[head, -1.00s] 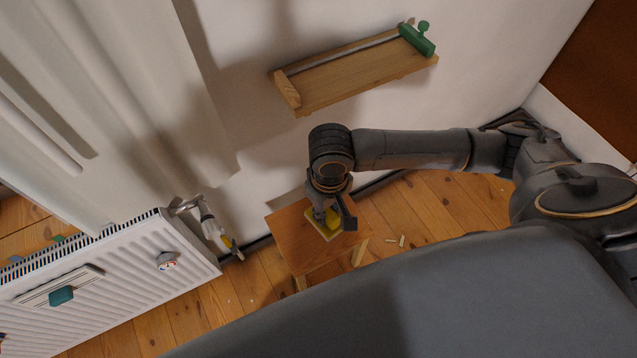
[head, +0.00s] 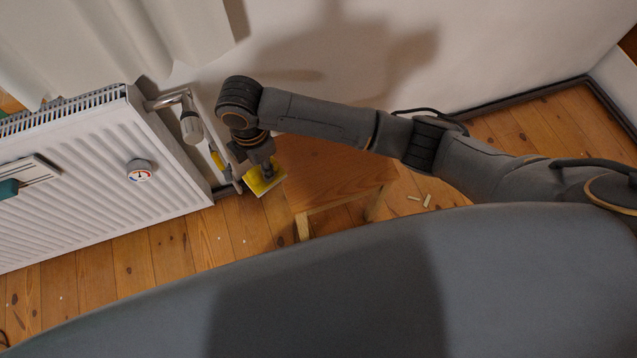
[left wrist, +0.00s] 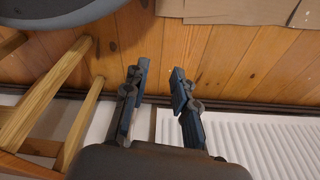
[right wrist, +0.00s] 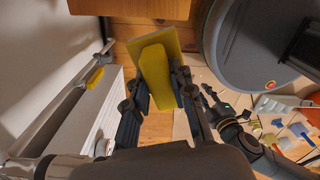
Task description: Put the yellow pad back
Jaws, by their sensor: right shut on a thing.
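The yellow pad (head: 264,182) is in my right gripper (head: 262,168), beside the left edge of the wooden stool (head: 335,165) and near the radiator's right end. In the right wrist view, the fingers of that gripper (right wrist: 156,92) are shut on the pad's raised yellow block (right wrist: 158,75), with its flat plate (right wrist: 180,45) beyond. The pad looks clear of the stool top; its exact height is hard to tell. My left gripper (left wrist: 158,74) is open and empty in the left wrist view, and out of the head view.
The white radiator (head: 90,180) stands at left, with a pipe and valve (head: 190,125), a gauge (head: 139,171) and a teal-handled tool (head: 8,188). Small pale pieces (head: 427,201) lie on the floor. Coloured items (right wrist: 285,135) lie at right in the right wrist view.

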